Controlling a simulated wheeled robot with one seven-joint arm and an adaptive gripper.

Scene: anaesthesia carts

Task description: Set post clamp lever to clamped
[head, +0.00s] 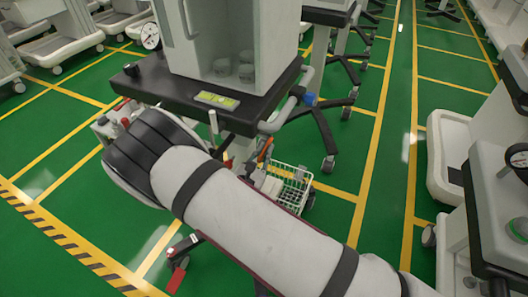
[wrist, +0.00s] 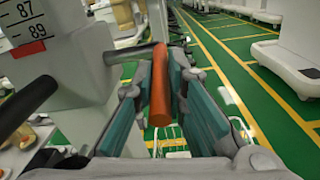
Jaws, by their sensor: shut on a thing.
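The orange post clamp lever (wrist: 159,92) stands between the teal-padded fingers of my gripper (wrist: 157,75) in the wrist view. My gripper is shut on it. The lever's free end points toward the wrist camera, and its far end runs toward the cart's post. In the head view a small part of the orange lever (head: 265,150) shows beside the cart, below its black top. My own arm hides most of my gripper there. The clamp body and the lever's pivot are not clear in either view.
The cart's black worktop (head: 190,97) and white cabinet stand just behind my arm. A white wire basket (head: 288,188) hangs low beside the lever. A black bar (wrist: 25,106) juts out at left in the wrist view. Green floor is open at right, before another cart (head: 490,200).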

